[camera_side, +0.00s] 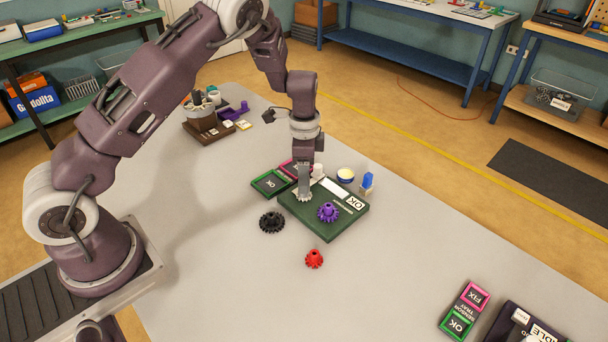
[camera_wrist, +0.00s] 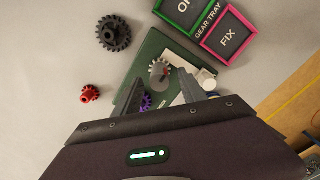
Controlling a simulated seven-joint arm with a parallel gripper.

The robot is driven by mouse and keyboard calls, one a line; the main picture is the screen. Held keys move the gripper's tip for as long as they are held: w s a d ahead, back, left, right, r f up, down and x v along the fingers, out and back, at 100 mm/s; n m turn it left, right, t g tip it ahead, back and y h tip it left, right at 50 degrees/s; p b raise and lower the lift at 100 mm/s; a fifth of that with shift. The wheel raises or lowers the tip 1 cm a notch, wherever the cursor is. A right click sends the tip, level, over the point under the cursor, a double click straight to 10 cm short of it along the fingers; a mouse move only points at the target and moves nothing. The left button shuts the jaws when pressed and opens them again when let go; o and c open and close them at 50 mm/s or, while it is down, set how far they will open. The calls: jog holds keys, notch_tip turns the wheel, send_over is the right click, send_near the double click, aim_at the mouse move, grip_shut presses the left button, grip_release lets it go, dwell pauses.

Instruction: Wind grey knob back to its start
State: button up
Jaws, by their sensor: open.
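The grey knob (camera_wrist: 159,72), toothed and with a small red mark, sits on the dark green board (camera_wrist: 150,50) in the wrist view. My gripper (camera_wrist: 162,79) is open, pointing down, with its two fingers spread on either side of the knob. I cannot tell whether they touch it.
A black gear (camera_side: 271,222) and a red gear (camera_side: 314,259) lie on the table by the board. The gear tray (camera_wrist: 206,18) lies behind it. A blue-topped item (camera_side: 367,181) and a round tub (camera_side: 345,175) stand behind the board. The sensor tray (camera_side: 465,309) is at the lower right.

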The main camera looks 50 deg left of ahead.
jog(key=shift+f, duration=0.1)
jog(key=shift+c, duration=0.4)
grip_shut()
